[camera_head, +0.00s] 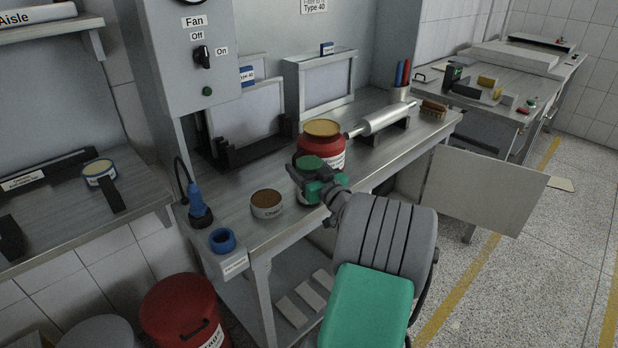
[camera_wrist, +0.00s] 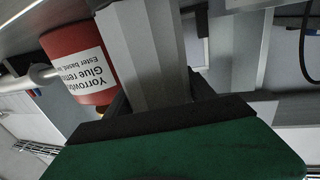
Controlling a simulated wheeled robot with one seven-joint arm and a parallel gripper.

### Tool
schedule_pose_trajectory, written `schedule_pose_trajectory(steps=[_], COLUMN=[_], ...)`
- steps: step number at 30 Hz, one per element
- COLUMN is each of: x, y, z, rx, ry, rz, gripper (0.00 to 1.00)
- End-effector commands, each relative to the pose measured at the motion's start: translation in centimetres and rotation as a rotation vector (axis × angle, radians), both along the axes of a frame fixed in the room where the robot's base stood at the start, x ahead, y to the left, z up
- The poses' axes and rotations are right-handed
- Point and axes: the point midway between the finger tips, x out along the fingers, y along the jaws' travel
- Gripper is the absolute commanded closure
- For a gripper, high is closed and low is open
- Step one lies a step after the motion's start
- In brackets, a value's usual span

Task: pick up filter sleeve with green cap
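A green round cap (camera_head: 309,162) shows at the front of the workbench, just in front of a red jar. The body under it is mostly hidden by my gripper. My gripper (camera_head: 308,175), dark with green parts, is right at the cap, with a dark finger at its left side. Whether the fingers touch it is unclear. In the wrist view a pale grey faceted body (camera_wrist: 150,50) stands in the middle, beside the red jar. A large dark green surface with a black edge fills the bottom. I cannot tell whether it is the cap or my gripper.
The red jar (camera_head: 322,146) with a yellow top stands close behind; its label is upside down in the wrist view (camera_wrist: 77,62). A brown-topped tin (camera_head: 267,204), blue ring (camera_head: 222,240) and blue tool (camera_head: 197,205) lie left. A metal roller (camera_head: 383,120) is at right.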

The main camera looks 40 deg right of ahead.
Motion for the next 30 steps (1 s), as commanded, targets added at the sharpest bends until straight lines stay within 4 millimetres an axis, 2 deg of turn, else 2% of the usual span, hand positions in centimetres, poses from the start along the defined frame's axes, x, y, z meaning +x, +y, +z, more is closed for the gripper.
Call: schedule_pose_trajectory(steps=[2, 15, 23, 28, 30], x=[0.0, 0.0, 0.0, 0.0, 0.0], y=[0.0, 0.0, 0.0, 0.0, 0.0], z=[0.0, 0.1, 0.3, 2.0, 3.4], rx=[0.000, -0.001, -0.002, -0.005, -0.007], ry=[0.000, -0.001, -0.002, -0.002, -0.004], rz=[0.000, 0.000, 0.000, 0.001, 0.001], gripper=[0.52, 0.87, 0.87, 0.87, 0.87])
